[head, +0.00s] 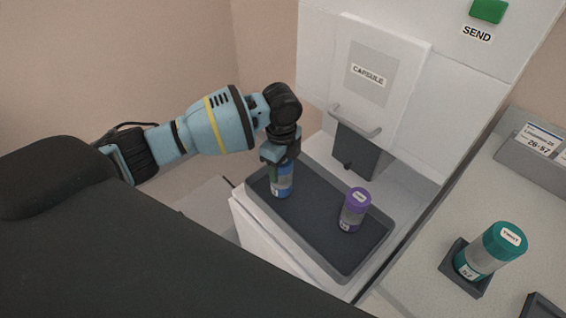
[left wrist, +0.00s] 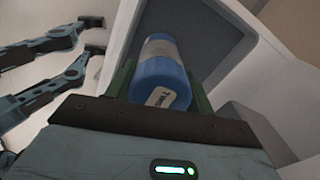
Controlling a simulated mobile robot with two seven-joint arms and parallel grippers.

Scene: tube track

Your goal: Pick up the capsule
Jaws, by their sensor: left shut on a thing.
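A blue capsule (head: 281,184) stands at the far left end of the dark tray (head: 316,217). My left gripper (head: 277,163) comes down over it from above and is shut on it. In the left wrist view the blue capsule (left wrist: 160,78) with its grey band and white label sits between my left gripper's green fingers (left wrist: 160,88). A purple-capped capsule (head: 354,210) stands apart in the tray's right part. A teal-capped capsule (head: 489,252) stands in a dark square holder on the counter at right. I cannot tell whether the blue capsule touches the tray floor.
Behind the tray stands a white station with a hatch labelled CAPSULE (head: 369,72) and a bar handle (head: 355,121). A green button (head: 489,10) above a SEND label is at the top right. A label rack (head: 538,150) stands on the right counter.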

